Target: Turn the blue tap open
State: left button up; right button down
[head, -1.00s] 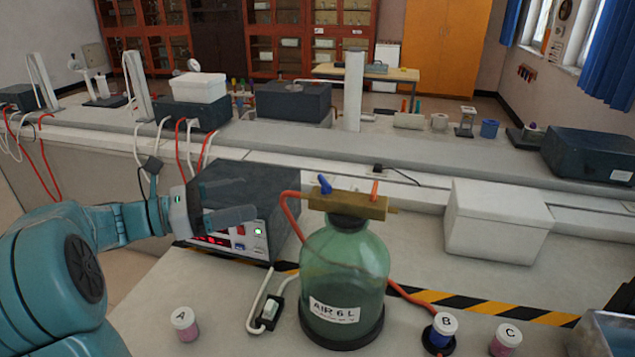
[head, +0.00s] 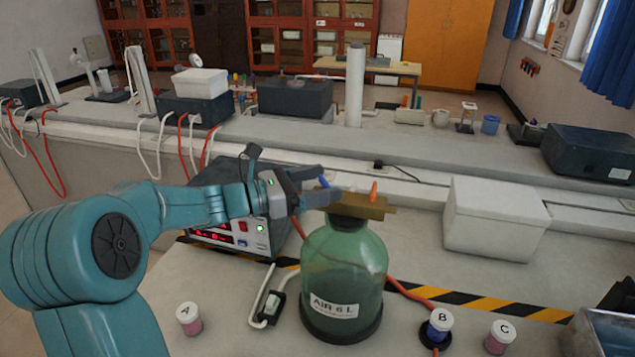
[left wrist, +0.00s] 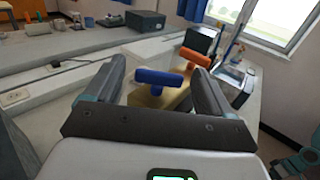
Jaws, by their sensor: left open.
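The blue tap (head: 324,181) sits on top of a brass block (head: 358,207) above the green bottle labelled AIR 6 L (head: 342,270). In the left wrist view the blue tap (left wrist: 159,77) is a T-shaped handle between the fingers, its bar lying across the gap. My left gripper (head: 318,188) is open and reaches in from the left at the height of the tap, with a finger on each side of it; I cannot tell whether they touch. An orange tap (head: 374,191) stands on the right of the block, and also shows in the wrist view (left wrist: 195,57). My right gripper is not seen.
A power supply box (head: 232,225) stands behind my left forearm. A white box (head: 497,218) is to the right. Small jars A (head: 189,318), B (head: 438,325) and C (head: 499,337) stand at the front. A red hose runs from the brass block.

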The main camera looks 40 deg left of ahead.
pick_arm(q)
jog(key=c, duration=1.1)
jog(key=shift+o, duration=0.2)
